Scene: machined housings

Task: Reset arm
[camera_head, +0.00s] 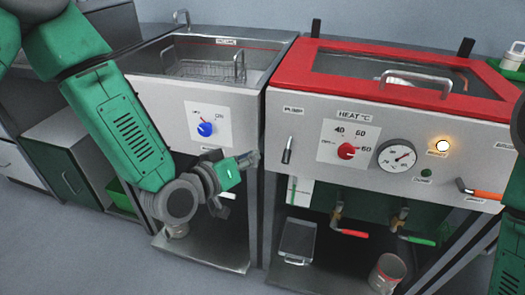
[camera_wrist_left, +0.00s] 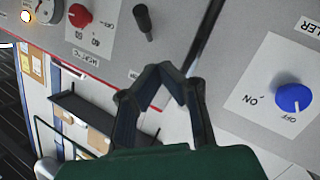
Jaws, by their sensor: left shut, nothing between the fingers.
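My left arm comes in from the left of the head view. Its gripper (camera_head: 248,160) is in front of the left machine's front panel, to the right of the blue knob (camera_head: 205,129) and below it. In the left wrist view the two fingers (camera_wrist_left: 166,70) close together at their tips with nothing between them. The blue knob shows there too (camera_wrist_left: 293,97), off to the right and apart from the fingers. At the right edge of the head view only green parts of my right arm show. The right gripper is out of frame.
The red-topped heated machine (camera_head: 288,77) stands at the right with a red knob (camera_head: 346,151), a gauge (camera_head: 397,156), a black lever (camera_head: 287,150) and a lit lamp (camera_head: 442,146). Below are red and green valve handles, a metal tray (camera_head: 297,240) and a can (camera_head: 386,273). Floor is clear at lower left.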

